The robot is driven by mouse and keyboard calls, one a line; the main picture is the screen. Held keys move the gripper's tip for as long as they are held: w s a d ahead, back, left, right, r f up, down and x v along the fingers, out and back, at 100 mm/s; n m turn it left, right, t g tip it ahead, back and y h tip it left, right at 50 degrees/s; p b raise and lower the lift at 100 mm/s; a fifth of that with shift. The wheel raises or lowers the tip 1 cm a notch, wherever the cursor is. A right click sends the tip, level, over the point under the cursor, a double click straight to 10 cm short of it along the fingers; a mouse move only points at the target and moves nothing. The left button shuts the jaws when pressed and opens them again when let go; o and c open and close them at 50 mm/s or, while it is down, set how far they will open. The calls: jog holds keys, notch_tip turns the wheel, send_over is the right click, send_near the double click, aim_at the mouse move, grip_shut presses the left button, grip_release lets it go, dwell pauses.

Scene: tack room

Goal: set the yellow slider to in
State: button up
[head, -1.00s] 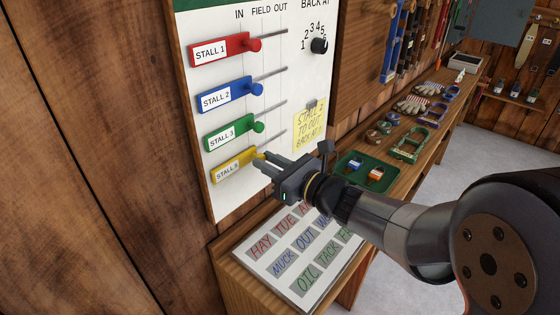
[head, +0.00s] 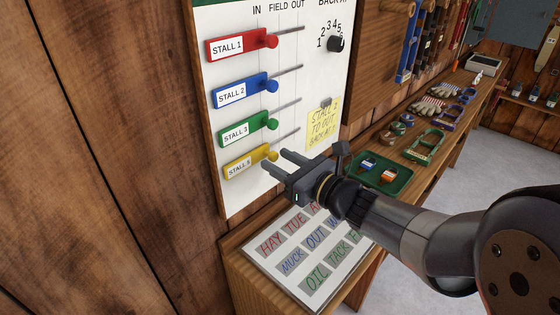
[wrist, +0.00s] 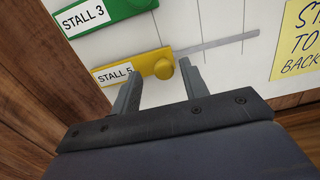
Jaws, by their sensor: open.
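The yellow slider (head: 248,163), labelled "STALL 5", is the lowest of the sliders on the white board (head: 240,202). Its round knob (head: 272,156) is roughly in line with the knobs above; its exact mark on the scale is hard to read. My gripper (head: 274,159) is open, with its fingertips close to the knob. In the wrist view the knob (wrist: 163,68) appears between the fingertips, nearer the right finger. The left finger covers part of the yellow slider (wrist: 150,62). Whether a finger touches the knob cannot be told.
Above are the green slider (head: 247,131), blue slider (head: 245,91) and red slider (head: 240,46).

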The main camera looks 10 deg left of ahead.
jog(key=v, duration=1)
jog(key=shift+s, duration=0.15)
jog(key=x, duration=1)
jog(key=shift+a, duration=0.1)
jog(key=shift+w+a, duration=0.1)
jog(key=shift+w, duration=0.5)
jog(key=shift+d, duration=0.2)
